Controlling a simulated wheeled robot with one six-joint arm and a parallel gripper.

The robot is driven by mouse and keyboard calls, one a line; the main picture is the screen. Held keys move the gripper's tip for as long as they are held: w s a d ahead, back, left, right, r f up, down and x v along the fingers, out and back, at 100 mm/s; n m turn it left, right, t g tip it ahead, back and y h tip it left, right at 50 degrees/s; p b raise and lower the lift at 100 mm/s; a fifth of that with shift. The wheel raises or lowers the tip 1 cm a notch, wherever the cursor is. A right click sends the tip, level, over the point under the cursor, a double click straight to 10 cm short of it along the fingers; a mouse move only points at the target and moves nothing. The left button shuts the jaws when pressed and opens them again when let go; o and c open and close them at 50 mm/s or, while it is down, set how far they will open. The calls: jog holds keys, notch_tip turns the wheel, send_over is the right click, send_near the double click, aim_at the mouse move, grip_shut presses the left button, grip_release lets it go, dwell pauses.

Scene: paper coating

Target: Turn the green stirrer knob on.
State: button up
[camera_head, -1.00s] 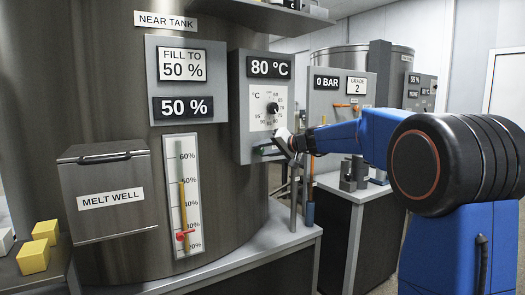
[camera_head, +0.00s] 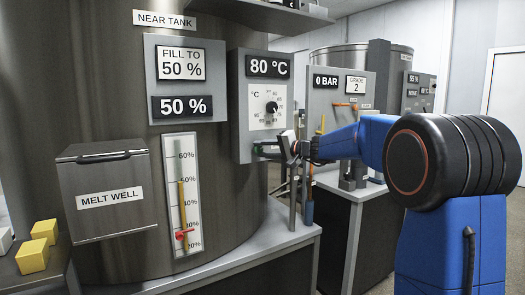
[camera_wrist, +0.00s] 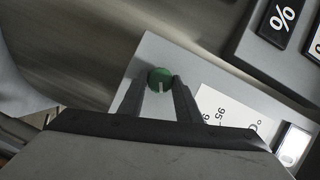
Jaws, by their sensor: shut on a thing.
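The green stirrer knob (camera_wrist: 159,77) shows in the wrist view on a light grey panel, with a pale pointer mark toward the bottom of the picture. My gripper (camera_wrist: 160,80) is shut on it, one dark finger on each side. In the head view, my gripper (camera_head: 279,150) is at the lower part of the grey control panel (camera_head: 242,130), below the temperature dial (camera_head: 271,108). There the fingers largely hide the knob. The panel's display (camera_head: 268,66) reads 80 °C.
The near tank (camera_head: 110,50) carries a 50 % level display (camera_head: 182,107), a level gauge (camera_head: 181,195) and the melt well box (camera_head: 108,190). Rod-like tools (camera_head: 309,200) stand just below my gripper. Another panel (camera_head: 338,90) stands behind, to the right.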

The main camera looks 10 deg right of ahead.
jog(key=o, duration=1.1)
jog(key=shift+c, duration=0.2)
jog(key=shift+s+d, duration=0.1)
jog(key=v, duration=1.7)
jog(key=shift+d, duration=0.2)
